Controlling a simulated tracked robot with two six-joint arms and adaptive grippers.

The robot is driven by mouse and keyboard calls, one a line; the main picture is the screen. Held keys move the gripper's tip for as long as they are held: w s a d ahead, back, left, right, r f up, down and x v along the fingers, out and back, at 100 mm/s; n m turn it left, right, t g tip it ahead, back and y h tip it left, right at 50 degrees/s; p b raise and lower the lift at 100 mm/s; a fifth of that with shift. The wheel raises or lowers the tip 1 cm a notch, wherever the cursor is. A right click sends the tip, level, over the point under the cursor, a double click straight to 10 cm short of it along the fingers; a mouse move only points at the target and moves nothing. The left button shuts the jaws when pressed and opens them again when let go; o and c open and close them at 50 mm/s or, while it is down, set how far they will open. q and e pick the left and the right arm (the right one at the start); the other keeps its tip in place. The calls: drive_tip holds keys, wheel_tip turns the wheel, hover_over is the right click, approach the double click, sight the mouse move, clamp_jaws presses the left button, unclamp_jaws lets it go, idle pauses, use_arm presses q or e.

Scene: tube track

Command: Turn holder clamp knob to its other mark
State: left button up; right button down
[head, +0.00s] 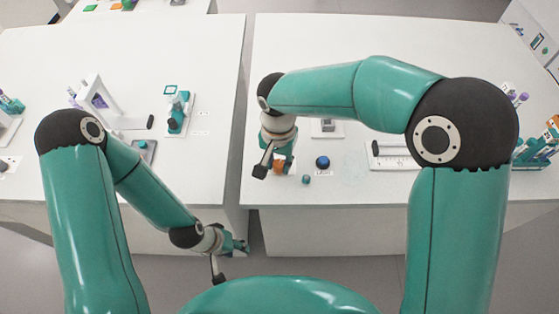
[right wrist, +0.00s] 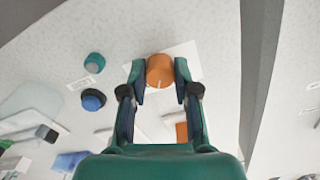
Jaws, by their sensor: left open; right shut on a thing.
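The orange knob (right wrist: 160,70) sits between the fingertips of my right gripper (right wrist: 159,80) in the right wrist view, with a finger against each side. A short pale line shows on the knob's near edge. A white plate (right wrist: 190,56) lies under it, and a smaller orange piece (right wrist: 182,131) shows nearer, partly behind the right finger. In the head view my right gripper (head: 283,165) is low over the right table's front part and hides much of the holder. My left gripper (head: 241,246) is open and empty, in front of the gap between the tables.
A blue knob (right wrist: 93,99) and a teal knob (right wrist: 95,63) stand beside the orange one; the blue one also shows in the head view (head: 322,162). A tube rack (head: 535,150) stands at the far right. The right table's back (head: 420,40) is clear.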

drive_tip(key=n, duration=0.3)
drive_tip(key=shift+b, duration=0.4)
drive_tip(key=n, duration=0.2)
drive_tip(key=shift+n, duration=0.4)
drive_tip(key=n, duration=0.3)
drive_tip(key=shift+d+n+b, duration=0.1)
drive_tip(key=shift+n+b, duration=0.2)
drive_tip(key=shift+r+n, duration=0.1)
drive_tip(key=shift+n, duration=1.5)
drive_tip(key=shift+w, duration=0.1)
drive_tip(key=c, duration=0.9)
unclamp_jaws()
drive_tip(key=shift+o, duration=0.2)
